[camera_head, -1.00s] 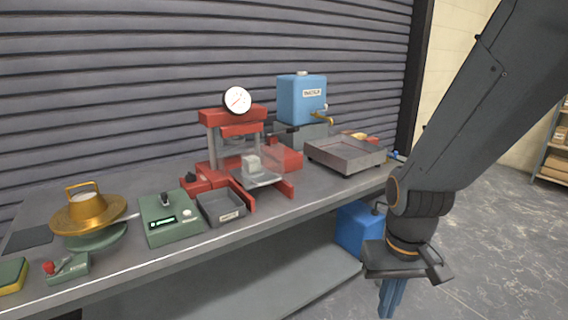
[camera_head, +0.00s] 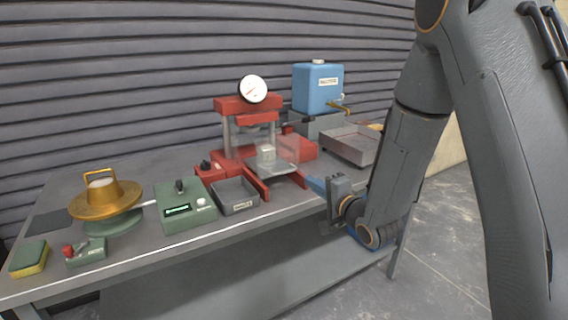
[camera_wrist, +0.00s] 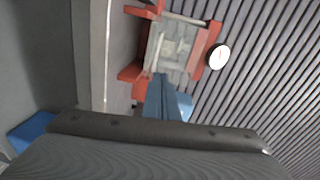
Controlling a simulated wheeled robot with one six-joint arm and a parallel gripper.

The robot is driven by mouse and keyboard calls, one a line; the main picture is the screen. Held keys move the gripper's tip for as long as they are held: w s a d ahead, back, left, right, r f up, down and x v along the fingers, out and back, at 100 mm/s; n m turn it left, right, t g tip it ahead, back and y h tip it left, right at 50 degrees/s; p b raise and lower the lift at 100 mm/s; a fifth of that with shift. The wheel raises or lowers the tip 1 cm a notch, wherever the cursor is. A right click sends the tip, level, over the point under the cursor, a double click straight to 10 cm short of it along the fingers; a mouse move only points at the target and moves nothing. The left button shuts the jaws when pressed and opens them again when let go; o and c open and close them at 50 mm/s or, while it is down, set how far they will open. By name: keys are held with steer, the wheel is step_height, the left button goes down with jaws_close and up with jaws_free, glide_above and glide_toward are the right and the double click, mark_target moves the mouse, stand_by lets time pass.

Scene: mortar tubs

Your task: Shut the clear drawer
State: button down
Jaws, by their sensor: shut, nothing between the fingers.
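The clear drawer (camera_head: 289,151) is at the red press (camera_head: 226,106) on the bench, with a see-through wall and a grey plate jutting toward the bench's front edge. A pale cube (camera_head: 266,154) stands on that plate. The drawer also shows in the wrist view (camera_wrist: 172,50), beyond my fingertips. My gripper (camera_head: 308,183) has blue fingers, shut and empty, pointing left at the bench front, just right of the drawer. In the wrist view my gripper (camera_wrist: 163,80) points at the drawer's near end; whether they touch I cannot tell.
A grey tray (camera_head: 236,207) and a green scale (camera_head: 184,220) stand left of the press. A blue tank (camera_head: 318,86) and a metal pan (camera_head: 331,147) stand behind and to the right. A brass flow table (camera_head: 106,205) is at the left. A shelf lies below.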

steer(key=a+y, duration=0.1)
steer(key=p, duration=0.3)
glide_toward(279, 158)
steer(key=shift+m+t, duration=0.3)
steer(key=x, duration=0.6)
steer(key=shift+w+a+f, duration=0.15)
steer(key=shift+a+f, duration=0.05)
steer(key=shift+f, duration=0.05)
